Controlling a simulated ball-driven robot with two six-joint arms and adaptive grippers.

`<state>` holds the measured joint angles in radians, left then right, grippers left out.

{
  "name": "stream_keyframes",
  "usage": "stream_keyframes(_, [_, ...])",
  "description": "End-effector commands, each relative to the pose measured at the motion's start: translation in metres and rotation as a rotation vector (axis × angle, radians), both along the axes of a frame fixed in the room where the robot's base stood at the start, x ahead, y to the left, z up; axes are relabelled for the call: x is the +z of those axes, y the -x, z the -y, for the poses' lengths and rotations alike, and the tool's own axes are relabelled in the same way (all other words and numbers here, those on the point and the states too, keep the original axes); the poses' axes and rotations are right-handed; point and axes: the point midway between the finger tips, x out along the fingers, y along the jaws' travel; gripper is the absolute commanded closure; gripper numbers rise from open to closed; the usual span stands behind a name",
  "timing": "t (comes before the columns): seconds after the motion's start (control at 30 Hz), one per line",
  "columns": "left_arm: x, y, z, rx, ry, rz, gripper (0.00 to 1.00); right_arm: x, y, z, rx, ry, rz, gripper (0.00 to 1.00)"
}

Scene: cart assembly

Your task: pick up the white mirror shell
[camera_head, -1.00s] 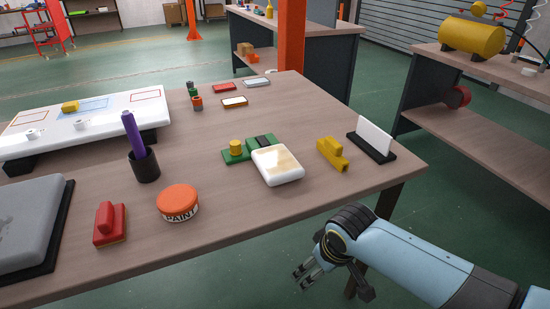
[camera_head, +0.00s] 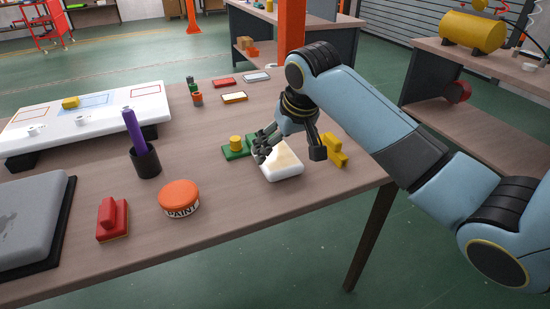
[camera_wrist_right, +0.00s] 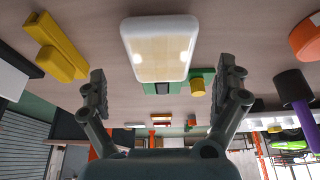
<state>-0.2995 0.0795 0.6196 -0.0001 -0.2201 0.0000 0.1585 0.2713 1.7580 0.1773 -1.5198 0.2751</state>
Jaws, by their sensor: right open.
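The white mirror shell (camera_head: 283,166) is a rounded white block with a pale tan top face. It lies on the wooden table beside a green base with a yellow knob (camera_head: 235,143). My right gripper (camera_head: 262,148) is above the shell's far left part and hides some of it. In the right wrist view the shell (camera_wrist_right: 160,48) shows whole, ahead of and between the two spread fingers (camera_wrist_right: 168,92). The gripper is open and empty, apart from the shell. My left gripper is in neither view.
A yellow part (camera_head: 335,152) stands right of the shell. An orange paint can (camera_head: 179,199), a red block (camera_head: 112,219) and a dark cup with purple tool (camera_head: 146,160) stand to the left. A white board (camera_head: 100,122) and grey slab (camera_head: 30,220) occupy the left side.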

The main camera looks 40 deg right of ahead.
Motion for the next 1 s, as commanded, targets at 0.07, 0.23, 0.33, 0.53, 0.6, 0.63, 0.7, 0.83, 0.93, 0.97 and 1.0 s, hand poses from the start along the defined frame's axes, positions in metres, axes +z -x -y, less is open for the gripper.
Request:
stream_keyframes(0.07, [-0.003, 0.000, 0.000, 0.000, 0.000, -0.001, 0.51, -0.012, -0.005, 0.001, -0.001, -0.002, -0.001, 0.00])
stream_keyframes(0.23, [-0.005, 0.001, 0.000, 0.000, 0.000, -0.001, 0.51, -0.024, -0.010, 0.002, 0.000, 0.000, 0.001, 0.00])
stream_keyframes(0.33, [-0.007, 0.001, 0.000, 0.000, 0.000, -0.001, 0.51, -0.036, -0.017, 0.004, 0.000, 0.001, 0.000, 0.00])
stream_keyframes(0.53, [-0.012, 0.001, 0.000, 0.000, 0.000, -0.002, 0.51, -0.062, -0.029, 0.006, 0.000, 0.000, 0.000, 0.00])
stream_keyframes(0.6, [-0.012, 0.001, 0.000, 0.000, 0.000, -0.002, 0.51, -0.066, -0.031, 0.007, 0.001, 0.001, 0.001, 0.00])
stream_keyframes(0.63, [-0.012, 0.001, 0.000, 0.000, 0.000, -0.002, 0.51, -0.066, -0.031, 0.007, 0.001, 0.001, 0.001, 0.00])
stream_keyframes(0.7, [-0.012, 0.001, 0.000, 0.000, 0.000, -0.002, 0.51, -0.067, -0.031, 0.007, 0.001, 0.001, 0.002, 0.00])
stream_keyframes(0.83, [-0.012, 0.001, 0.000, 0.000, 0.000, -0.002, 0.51, -0.066, -0.031, 0.007, 0.001, 0.001, 0.002, 0.00])
stream_keyframes(0.93, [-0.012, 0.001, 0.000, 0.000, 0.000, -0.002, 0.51, -0.066, -0.031, 0.007, 0.001, 0.001, 0.002, 0.13])
stream_keyframes(0.97, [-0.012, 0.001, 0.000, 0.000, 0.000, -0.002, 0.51, -0.066, -0.031, 0.007, 0.001, 0.002, 0.002, 0.17])
stream_keyframes(1.0, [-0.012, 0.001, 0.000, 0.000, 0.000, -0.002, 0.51, -0.066, -0.031, 0.007, 0.001, 0.002, 0.002, 0.22])
